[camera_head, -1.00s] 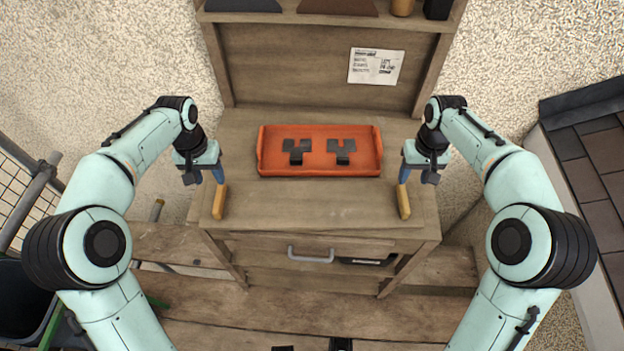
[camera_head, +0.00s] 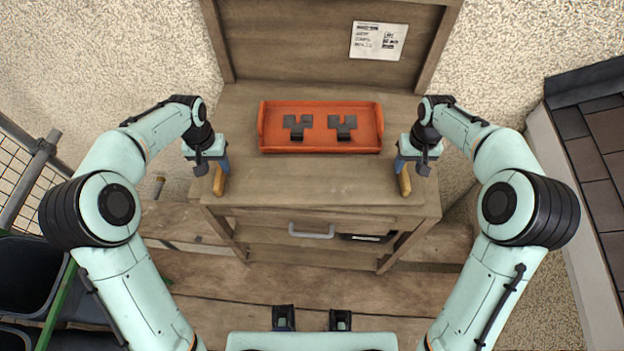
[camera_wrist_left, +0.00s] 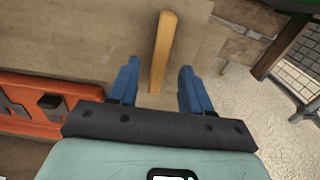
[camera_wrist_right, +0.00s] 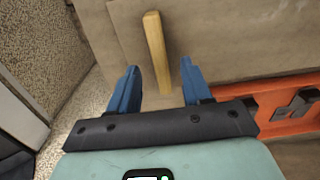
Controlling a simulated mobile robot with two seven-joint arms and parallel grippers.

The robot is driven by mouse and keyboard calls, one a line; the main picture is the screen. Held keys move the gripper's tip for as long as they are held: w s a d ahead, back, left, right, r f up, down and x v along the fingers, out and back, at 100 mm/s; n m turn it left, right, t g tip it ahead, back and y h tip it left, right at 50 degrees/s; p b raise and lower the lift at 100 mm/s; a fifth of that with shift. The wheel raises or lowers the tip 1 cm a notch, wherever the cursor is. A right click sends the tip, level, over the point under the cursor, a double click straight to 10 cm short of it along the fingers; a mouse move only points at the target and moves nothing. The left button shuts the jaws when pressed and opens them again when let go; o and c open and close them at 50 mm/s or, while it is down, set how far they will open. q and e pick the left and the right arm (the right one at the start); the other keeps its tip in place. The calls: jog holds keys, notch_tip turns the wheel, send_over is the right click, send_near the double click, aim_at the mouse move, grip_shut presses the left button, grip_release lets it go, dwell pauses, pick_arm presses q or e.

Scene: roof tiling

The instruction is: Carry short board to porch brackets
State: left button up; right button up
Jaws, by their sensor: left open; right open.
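Two yellow wooden bars, one at the left (camera_head: 219,180) and one at the right (camera_head: 404,181), sit near the two ends of the worktop's front part. I cannot single out a separate short board between them. My left gripper (camera_head: 222,164) is open above the left bar. In the left wrist view the left bar (camera_wrist_left: 163,50) stands between and beyond the blue fingers (camera_wrist_left: 158,85). My right gripper (camera_head: 401,164) is open above the right bar. The right wrist view shows this bar (camera_wrist_right: 156,50) beyond the fingers (camera_wrist_right: 158,85). No porch brackets can be identified.
An orange tray (camera_head: 320,107) holding two dark pieces, left (camera_head: 297,127) and right (camera_head: 343,127), lies behind the bars on the wooden bench (camera_head: 310,180). A paper sheet (camera_head: 378,41) hangs on the back panel. Dark tiles (camera_head: 600,170) are at right, a dark bin (camera_head: 28,275) at left.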

aim_at(219, 172)
pick_arm(q)
jog(key=shift+f, duration=2.5)
pick_arm(e)
jog(key=shift+f, duration=2.45)
pick_arm(q)
grip_shut()
pick_arm(e)
grip_shut()
pick_arm(q)
jog(key=shift+w+r, duration=0.1)
jog(key=shift+r, duration=0.05)
pick_arm(e)
jog(key=shift+w, duration=0.1)
